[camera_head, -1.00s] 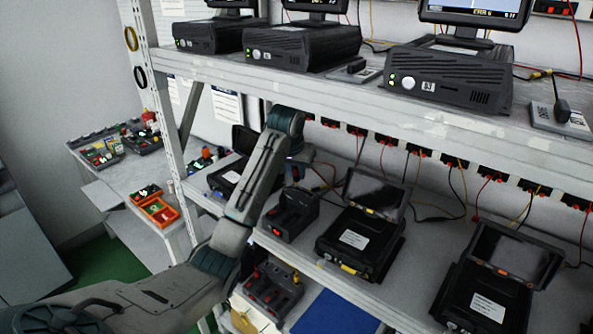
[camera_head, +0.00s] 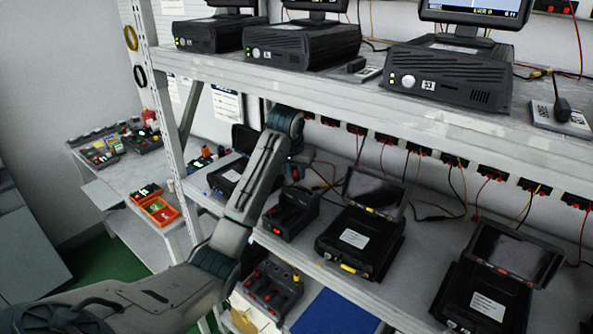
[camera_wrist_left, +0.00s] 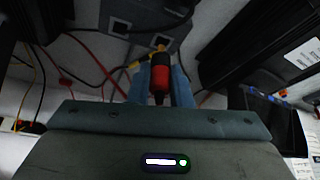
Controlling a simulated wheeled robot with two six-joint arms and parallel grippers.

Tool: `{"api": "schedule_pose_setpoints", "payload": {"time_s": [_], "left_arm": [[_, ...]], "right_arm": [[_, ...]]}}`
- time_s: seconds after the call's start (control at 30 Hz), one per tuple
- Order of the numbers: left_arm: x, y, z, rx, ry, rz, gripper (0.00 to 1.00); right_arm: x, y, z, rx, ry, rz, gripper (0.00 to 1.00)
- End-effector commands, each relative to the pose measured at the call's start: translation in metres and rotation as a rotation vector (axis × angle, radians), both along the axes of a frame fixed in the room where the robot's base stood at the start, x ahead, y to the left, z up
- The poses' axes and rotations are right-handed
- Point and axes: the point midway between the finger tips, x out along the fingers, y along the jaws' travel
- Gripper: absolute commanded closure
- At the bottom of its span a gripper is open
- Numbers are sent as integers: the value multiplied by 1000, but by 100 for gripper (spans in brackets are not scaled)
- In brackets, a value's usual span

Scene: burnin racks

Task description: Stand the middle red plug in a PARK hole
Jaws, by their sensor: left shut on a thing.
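In the left wrist view, my left gripper (camera_wrist_left: 160,82) is shut on a red plug (camera_wrist_left: 159,72) with a dark lower end and an orange tip. Its two bluish fingers stand on either side of the plug. In the head view, my left arm reaches over the lower shelf, and its own links mostly hide the gripper and plug. A dark block (camera_head: 290,213) with a red spot on its front stands just right of the arm. Another dark block (camera_head: 272,288) with red and yellow plugs stands lower down. No PARK label is readable. My right gripper is not in view.
Black units with tilted screens (camera_head: 361,240) stand on the lower shelf (camera_head: 415,270). Cables hang from a row of sockets (camera_head: 420,151) behind them. The upper shelf edge (camera_head: 330,100) runs above my arm. A side table (camera_head: 97,190) holds trays and an orange bin (camera_head: 160,211).

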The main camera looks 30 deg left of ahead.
Motion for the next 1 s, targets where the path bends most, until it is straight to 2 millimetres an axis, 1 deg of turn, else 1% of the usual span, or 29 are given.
{"api": "schedule_pose_setpoints", "payload": {"time_s": [0.27,0.6,1.0], "left_arm": [[0,0,-1,0,0,0,97],[0,0,-7,0,0,0,97],[0,0,-9,0,0,0,97]], "right_arm": [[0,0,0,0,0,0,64],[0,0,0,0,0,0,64],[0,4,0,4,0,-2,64]]}}
